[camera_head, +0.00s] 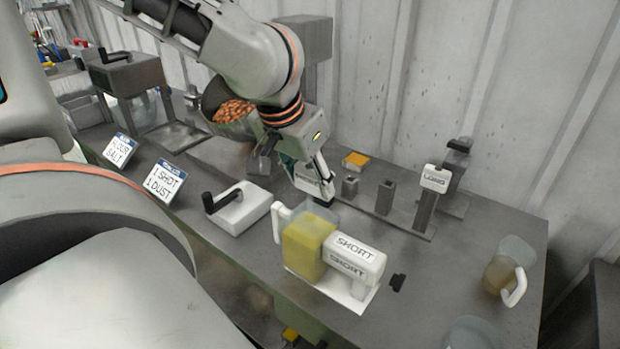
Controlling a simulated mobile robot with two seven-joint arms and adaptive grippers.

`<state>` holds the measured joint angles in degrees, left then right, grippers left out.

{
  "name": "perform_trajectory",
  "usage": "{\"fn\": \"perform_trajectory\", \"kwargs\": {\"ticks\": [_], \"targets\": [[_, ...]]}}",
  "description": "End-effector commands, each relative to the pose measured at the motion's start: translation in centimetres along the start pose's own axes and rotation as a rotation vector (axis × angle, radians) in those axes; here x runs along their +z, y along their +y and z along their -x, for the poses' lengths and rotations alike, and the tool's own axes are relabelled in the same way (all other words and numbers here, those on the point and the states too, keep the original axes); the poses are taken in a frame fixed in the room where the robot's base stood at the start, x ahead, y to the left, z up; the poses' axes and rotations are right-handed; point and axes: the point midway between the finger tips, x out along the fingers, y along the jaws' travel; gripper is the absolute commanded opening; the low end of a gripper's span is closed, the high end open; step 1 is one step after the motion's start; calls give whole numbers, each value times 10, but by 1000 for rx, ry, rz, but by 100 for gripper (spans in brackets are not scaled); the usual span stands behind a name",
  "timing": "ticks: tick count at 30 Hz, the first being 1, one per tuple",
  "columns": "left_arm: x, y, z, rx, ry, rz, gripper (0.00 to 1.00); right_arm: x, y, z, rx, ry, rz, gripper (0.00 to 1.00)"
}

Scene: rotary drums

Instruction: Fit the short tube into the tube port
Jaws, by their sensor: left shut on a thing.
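My left gripper (322,190) comes down from the upper left over the middle of the bench. It is shut on a small white labelled block (308,181), which looks like the head of the short tube. Its label is too small to read, and the fingers partly hide it. The lower end of the tube is hidden behind the jug. To the right, a grey rail (408,225) carries short square grey posts (386,196) and a taller one with a white labelled head (436,179). I cannot tell which opening is the tube port. My right gripper is not in view.
Another jug (503,274) stands at the right.

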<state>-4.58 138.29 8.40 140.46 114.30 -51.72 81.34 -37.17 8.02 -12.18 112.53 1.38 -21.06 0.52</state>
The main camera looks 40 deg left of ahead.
Motion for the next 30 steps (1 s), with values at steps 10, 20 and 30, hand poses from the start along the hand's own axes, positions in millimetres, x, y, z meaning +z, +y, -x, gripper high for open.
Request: {"fn": "perform_trajectory", "kwargs": {"ticks": [10,20,30], "targets": [[0,0,0,-1,0,0,24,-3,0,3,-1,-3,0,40],[0,0,-1,0,0,0,24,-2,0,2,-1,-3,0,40],[3,0,-8,0,0,0,24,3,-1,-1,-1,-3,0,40]]}}
